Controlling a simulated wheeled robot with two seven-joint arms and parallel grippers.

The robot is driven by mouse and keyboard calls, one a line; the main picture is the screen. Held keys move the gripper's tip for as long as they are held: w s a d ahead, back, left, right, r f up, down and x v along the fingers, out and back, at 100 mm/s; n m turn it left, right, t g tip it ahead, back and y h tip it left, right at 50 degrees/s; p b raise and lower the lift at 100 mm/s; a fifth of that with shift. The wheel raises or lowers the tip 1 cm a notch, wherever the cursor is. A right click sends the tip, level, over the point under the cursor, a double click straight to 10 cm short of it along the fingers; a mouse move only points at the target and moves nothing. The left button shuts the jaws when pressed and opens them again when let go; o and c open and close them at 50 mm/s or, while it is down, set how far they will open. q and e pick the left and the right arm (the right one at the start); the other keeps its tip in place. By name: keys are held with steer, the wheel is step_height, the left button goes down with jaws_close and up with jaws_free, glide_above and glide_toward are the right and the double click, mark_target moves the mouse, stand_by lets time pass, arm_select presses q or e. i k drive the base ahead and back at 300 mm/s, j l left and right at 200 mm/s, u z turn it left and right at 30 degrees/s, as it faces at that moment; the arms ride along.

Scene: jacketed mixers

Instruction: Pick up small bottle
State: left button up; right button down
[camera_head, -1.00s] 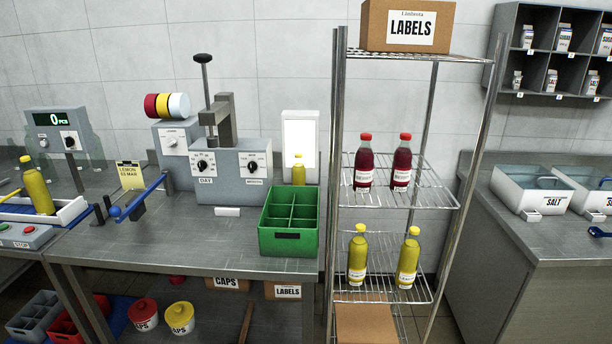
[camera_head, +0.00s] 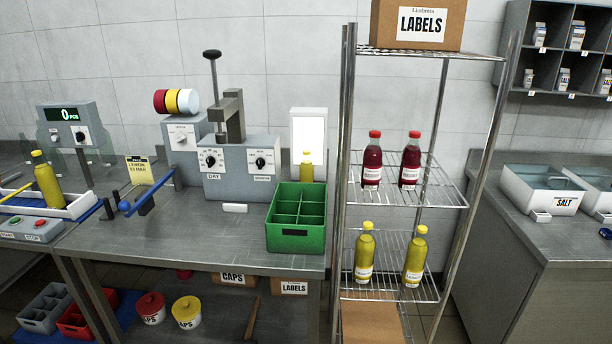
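A small yellow bottle (camera_head: 307,166) stands upright on the bench behind the green divided crate (camera_head: 296,239), in front of a lit white panel (camera_head: 309,139); the crate hides its lower part. Two yellow labelled bottles (camera_head: 364,252) (camera_head: 415,257) stand on the lower wire shelf, and two red ones (camera_head: 372,160) (camera_head: 410,161) on the shelf above. Neither of my grippers shows in the view.
A grey machine with dials (camera_head: 241,170) and a blue lever (camera_head: 146,196) occupy the bench. The metal rack (camera_head: 345,150) stands right of the crate, with a LABELS box (camera_head: 418,24) on top. The bench front (camera_head: 170,236) is clear. White SALT bin (camera_head: 541,190) sits on the right counter.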

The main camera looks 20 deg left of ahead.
mark_target(306, 166)
steer(key=i+j, duration=0.15)
steer(key=i, duration=0.45)
steer(key=i+j, duration=0.2)
steer(key=i, duration=0.4)
